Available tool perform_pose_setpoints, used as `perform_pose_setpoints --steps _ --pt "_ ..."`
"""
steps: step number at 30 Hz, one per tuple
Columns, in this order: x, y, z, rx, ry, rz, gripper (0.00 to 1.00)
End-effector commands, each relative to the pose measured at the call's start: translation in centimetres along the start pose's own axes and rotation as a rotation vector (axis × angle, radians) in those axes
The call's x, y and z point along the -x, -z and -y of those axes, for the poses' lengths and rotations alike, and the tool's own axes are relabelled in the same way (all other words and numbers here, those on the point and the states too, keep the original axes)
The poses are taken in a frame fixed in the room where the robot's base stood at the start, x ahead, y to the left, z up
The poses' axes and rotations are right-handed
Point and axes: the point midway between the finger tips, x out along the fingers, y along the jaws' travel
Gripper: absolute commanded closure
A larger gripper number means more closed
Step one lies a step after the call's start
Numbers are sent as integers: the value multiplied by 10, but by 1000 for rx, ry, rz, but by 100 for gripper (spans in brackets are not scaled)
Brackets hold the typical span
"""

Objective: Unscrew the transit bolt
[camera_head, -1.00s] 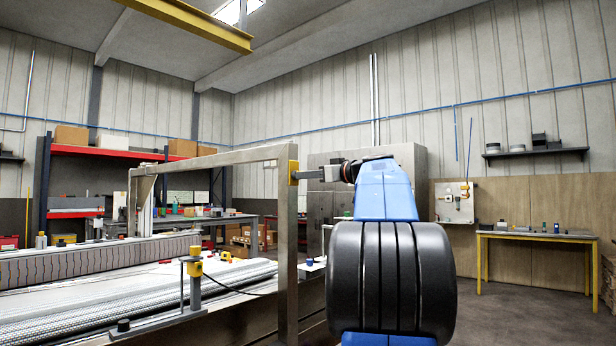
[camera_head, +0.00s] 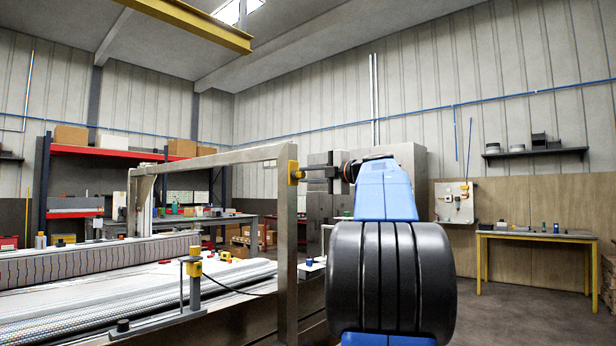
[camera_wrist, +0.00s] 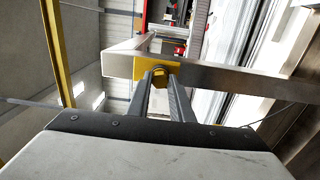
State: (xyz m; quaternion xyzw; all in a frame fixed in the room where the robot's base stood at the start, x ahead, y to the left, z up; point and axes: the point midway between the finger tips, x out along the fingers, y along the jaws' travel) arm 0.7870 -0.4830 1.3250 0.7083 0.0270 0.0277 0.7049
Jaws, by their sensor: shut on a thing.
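The transit bolt (camera_wrist: 159,71) is at the yellow block on the steel frame, between my fingertips in the wrist view. Only a small part of it shows there, and its thread is hidden. The yellow block (camera_head: 293,173) sits near the top of the frame's near upright. My gripper (camera_wrist: 160,77) is shut on the bolt, with its two grey fingers reaching up to the block. In the head view my gripper (camera_head: 304,173) comes in level from the right. I cannot tell how far the bolt is out.
The steel frame (camera_head: 215,158) spans the conveyor (camera_head: 230,272). A post with a yellow box (camera_head: 193,269) stands at the conveyor's near side. A grey cabinet (camera_head: 411,160) is behind my arm. A yellow-legged table (camera_head: 536,236) stands at the right, with open floor before it.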

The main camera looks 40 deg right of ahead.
Motion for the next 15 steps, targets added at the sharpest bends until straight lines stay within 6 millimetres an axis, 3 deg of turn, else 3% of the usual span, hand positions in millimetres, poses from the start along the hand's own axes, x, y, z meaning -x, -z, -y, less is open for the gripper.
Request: perform_pose_setpoints --steps 5,6,8,15 --pt "0 1 0 38 1 -1 100" --pt "0 1 0 37 1 -2 78" --pt "0 1 0 37 1 -1 68" --pt "0 0 0 35 1 -1 68"
